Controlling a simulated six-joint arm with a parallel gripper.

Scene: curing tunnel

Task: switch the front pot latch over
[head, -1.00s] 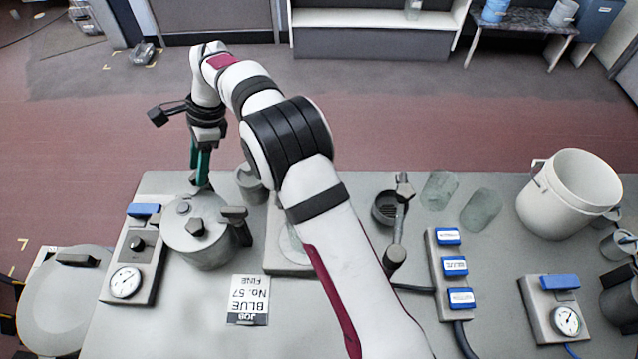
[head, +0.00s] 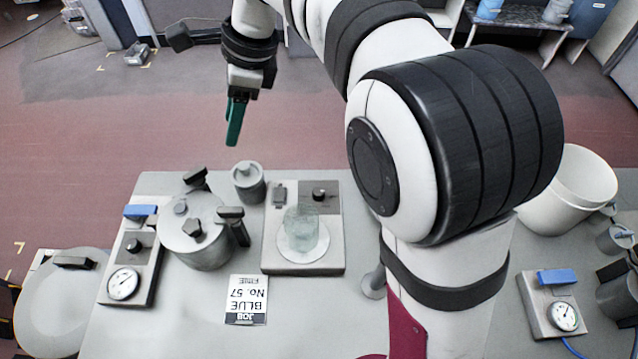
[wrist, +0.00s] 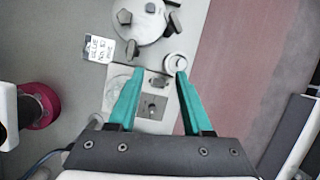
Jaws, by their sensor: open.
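The grey metal pot (head: 205,245) stands on the left part of the table, its lid on. One dark latch (head: 197,178) sits at the pot's back rim and another dark latch (head: 232,215) at its right side. I cannot tell which one counts as the front latch. In the wrist view the pot (wrist: 138,30) is at the top, with the back latch (wrist: 174,22) and the right-side latch (wrist: 132,48). My gripper (head: 234,122) is in the air behind and above the pot, apart from it. In the wrist view its green fingers (wrist: 160,73) are open and empty.
A scale-like plate (head: 290,262) holds a glass. A gauge box (head: 125,275) is close on the pot's left, and a job card (head: 247,300) lies in front. A white bucket (head: 575,195) stands at far right.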

